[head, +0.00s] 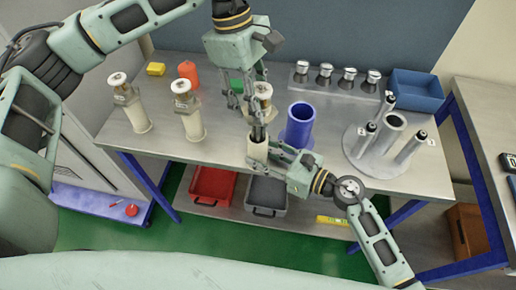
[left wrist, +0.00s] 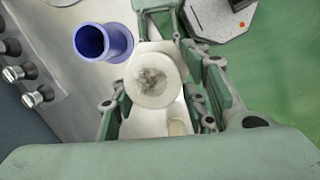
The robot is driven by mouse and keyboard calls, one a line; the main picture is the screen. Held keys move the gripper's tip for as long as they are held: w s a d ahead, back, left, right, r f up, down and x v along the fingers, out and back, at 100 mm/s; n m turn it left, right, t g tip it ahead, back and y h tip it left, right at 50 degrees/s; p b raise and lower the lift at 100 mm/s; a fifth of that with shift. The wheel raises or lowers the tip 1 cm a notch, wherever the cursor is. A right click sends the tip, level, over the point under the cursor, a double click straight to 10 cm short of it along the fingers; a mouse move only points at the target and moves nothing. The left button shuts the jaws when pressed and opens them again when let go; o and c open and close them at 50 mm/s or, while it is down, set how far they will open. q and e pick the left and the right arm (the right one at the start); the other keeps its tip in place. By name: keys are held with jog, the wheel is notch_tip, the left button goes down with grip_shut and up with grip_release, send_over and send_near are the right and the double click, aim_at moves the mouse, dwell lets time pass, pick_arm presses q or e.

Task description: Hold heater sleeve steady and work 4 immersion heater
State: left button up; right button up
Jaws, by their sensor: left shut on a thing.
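My left gripper (head: 256,104) points down and is shut on an immersion heater (head: 262,89) with a round pale cap. In the left wrist view the cap (left wrist: 153,80) fills the space between the fingers. Below it is a cream heater sleeve (head: 257,152), upright near the table's front edge. My right gripper (head: 275,152) reaches in from the right, shut on the sleeve. Fingers hide how far the heater sits in the sleeve. Two more cream sleeves stand to the left, with heaters (head: 119,80) (head: 181,87) in their tops.
A blue cylinder (head: 299,125) stands just right of the sleeve, also in the left wrist view (left wrist: 103,40). A round stand (head: 358,143) with upright tubes is farther right. Several silver-capped pieces (head: 324,74) and a blue bin (head: 416,90) are behind. Red and grey bins (head: 211,185) (head: 265,196) sit below.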

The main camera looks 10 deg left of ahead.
aim_at(257, 89)
pick_arm(q)
jog(key=shift+d+v, duration=0.25)
jog(key=shift+v, duration=0.75)
jog(key=shift+d+v, duration=0.2)
jog(key=shift+v, duration=0.85)
pick_arm(e)
jog(key=shift+s+d+f, duration=0.1)
jog(key=shift+f, duration=0.25)
pick_arm(q)
jog(key=shift+s+r, duration=0.2)
jog(key=shift+r, duration=0.4)
jog(key=shift+s+d+v, duration=0.1)
jog(key=shift+d+v, duration=0.1)
jog(key=shift+v, duration=0.6)
jog(key=shift+s+d+v, duration=0.1)
jog(key=shift+d+v, duration=0.05)
jog(key=shift+v, duration=0.6)
jog(key=shift+d+v, duration=0.2)
jog(key=shift+v, duration=0.6)
jog(key=shift+r, duration=0.15)
pick_arm(e)
jog(key=o, duration=1.2)
jog(key=shift+o, duration=0.2)
